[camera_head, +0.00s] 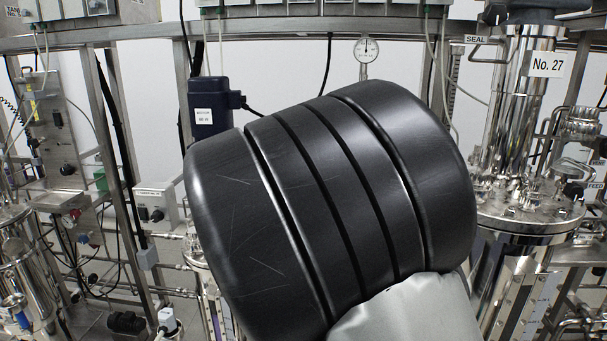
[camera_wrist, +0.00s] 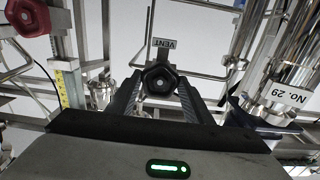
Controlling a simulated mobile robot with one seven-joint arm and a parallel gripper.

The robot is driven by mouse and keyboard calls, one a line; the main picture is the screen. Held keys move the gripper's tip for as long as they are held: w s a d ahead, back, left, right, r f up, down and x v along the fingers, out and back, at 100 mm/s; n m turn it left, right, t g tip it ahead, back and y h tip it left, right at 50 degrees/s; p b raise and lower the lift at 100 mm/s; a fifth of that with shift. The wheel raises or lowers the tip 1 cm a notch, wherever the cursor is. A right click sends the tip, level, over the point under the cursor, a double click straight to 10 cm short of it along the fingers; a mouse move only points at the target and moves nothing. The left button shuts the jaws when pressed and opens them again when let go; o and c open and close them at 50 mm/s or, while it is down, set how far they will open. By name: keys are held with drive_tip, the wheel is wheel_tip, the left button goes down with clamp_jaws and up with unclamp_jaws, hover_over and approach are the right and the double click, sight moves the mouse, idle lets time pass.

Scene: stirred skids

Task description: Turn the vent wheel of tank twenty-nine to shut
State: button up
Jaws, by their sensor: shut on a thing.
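Tank twenty-nine (camera_wrist: 296,62), a shiny steel cylinder labelled "No. 29", is at the right of the wrist view. In the head view my own dark arm link covers the middle, and the wheel and gripper are hidden.
Another red wheel (camera_wrist: 28,17) is at the upper left of the wrist view, near a yellow scale (camera_wrist: 61,88). Pipes and frame posts crowd round my gripper. In the head view, tank No. 27 (camera_head: 519,95) stands right of my arm and a blue motor (camera_head: 209,105) behind it.

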drive_tip(key=shift+r+m, duration=0.1)
drive_tip(key=shift+m, duration=0.2)
drive_tip(key=o, duration=1)
drive_tip(key=shift+w, duration=0.1)
drive_tip(key=s, duration=0.6)
drive_tip(key=s+p, duration=0.1)
drive_tip(key=s, duration=0.4)
drive_tip(key=s+p, duration=0.1)
drive_tip(key=s, duration=0.5)
drive_tip(key=shift+s+a, duration=0.3)
drive_tip(key=shift+a, duration=0.05)
